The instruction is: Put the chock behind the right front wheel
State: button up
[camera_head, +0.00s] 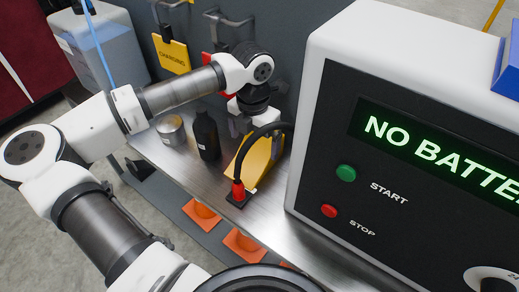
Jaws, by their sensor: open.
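A yellow wedge-shaped block (256,163), which looks like the chock, sits on the metal bench top (165,152). My gripper (251,124) is open, pointing down over the upper end of the block. I cannot tell whether the fingers touch the block. No wheel is clearly recognisable in this view.
The white charger box (400,130) reading "NO BATTE" stands close right of the block. A black bottle (206,135) and a metal can (171,130) stand left. Orange cones (243,243) are below the bench edge.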

aim_at(254, 150)
jog(key=shift+s+f, duration=0.15)
jog(key=shift+f, duration=1.2)
jog(key=shift+s+f, duration=0.1)
jog(key=shift+f, duration=1.25)
jog(key=shift+r, duration=0.1)
jog(key=c, duration=1.6)
